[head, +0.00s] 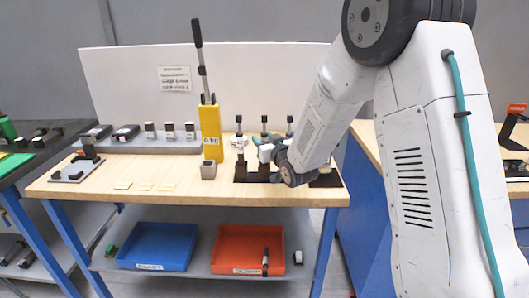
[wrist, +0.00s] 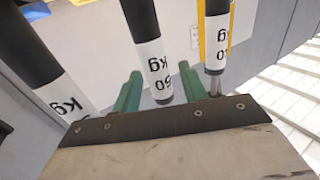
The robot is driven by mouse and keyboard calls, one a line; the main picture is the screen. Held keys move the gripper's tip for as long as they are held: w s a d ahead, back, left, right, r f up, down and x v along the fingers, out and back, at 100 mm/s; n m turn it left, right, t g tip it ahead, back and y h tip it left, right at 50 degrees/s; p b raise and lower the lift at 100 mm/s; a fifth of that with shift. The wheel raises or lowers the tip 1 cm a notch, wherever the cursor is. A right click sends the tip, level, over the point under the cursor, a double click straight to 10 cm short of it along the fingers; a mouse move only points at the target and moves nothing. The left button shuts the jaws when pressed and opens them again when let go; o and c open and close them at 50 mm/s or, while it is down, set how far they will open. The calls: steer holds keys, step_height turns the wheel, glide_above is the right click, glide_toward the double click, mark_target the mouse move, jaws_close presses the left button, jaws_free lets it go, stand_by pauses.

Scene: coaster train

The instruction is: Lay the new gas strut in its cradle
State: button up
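Three upright gas struts with black bodies and white kg labels show in the wrist view: a left one (wrist: 62,92), a middle one (wrist: 152,62) and a right one (wrist: 217,40). My gripper (wrist: 160,67) has its two green fingers apart, with the lower end of the middle strut showing between them and a gap on each side. I cannot tell how deep it is between them. In the head view, three black-topped upright pieces (head: 264,125) stand at the right of the bench, beside my wrist. Which strut is the new one, and which fixture is the cradle, I cannot tell.
A yellow block (head: 211,133) with a tall black lever-like piece stands mid-bench. A grey plate (head: 75,172) with a black part lies at left. Blue (head: 158,247) and red bins (head: 247,250) sit below. The front middle is fairly clear.

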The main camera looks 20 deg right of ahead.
jaws_close()
steer(key=shift+r, duration=0.15)
